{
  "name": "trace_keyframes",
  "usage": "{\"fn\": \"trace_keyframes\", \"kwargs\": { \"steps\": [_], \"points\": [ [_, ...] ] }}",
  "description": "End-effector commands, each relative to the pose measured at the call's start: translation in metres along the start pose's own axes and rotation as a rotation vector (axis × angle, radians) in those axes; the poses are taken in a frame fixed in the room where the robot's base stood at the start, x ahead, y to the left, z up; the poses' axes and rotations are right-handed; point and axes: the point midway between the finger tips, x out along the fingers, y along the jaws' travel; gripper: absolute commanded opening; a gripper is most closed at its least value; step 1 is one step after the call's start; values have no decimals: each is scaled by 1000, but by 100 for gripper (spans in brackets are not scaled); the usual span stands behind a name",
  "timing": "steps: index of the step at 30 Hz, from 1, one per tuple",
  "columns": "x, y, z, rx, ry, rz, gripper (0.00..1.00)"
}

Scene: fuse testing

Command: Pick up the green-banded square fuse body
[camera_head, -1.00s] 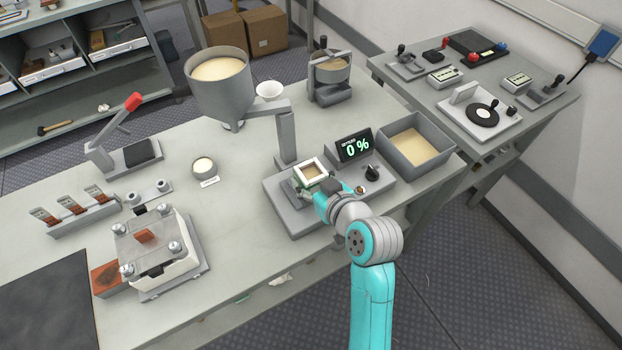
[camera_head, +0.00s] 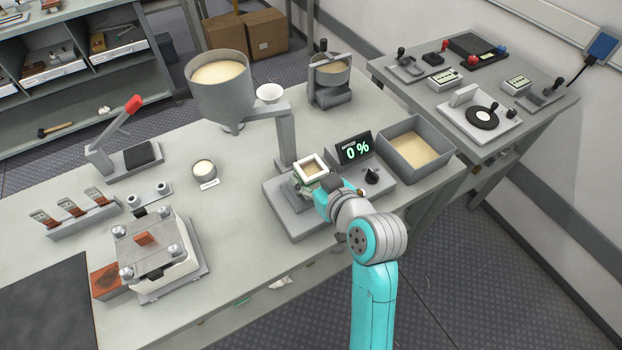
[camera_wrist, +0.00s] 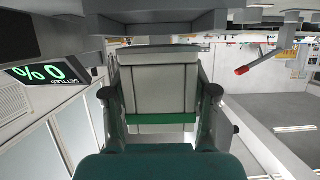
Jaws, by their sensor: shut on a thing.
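The square fuse body (camera_head: 309,169) is white with an open top and a tan inside. It sits at the grey filling station (camera_head: 286,216), near the foot of the hopper post. In the wrist view the fuse body (camera_wrist: 160,85) shows its pale side wall with a green band across it. My gripper (camera_head: 318,190) reaches it from the front right. In the wrist view my gripper's fingers (camera_wrist: 160,110) stand on both sides of the body and are closed on it. Whether the body touches the station's base is hard to tell.
A hopper (camera_head: 221,88) of tan grain stands behind the fuse body on a post (camera_head: 286,140). A display (camera_head: 355,147) reading 0 % stands to the right, beside a grey bin (camera_head: 428,166). A clamp fixture (camera_head: 180,275) is at the left.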

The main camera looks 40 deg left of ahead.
Motion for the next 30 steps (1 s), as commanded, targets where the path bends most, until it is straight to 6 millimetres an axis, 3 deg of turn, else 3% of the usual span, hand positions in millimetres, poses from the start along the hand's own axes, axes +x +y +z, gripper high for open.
{"fn": "trace_keyframes", "kwargs": {
  "steps": [18,30],
  "points": [
    [-19,0,-47,-2,3,1,4],
    [-27,0,-66,-2,3,1,4]
  ]
}}
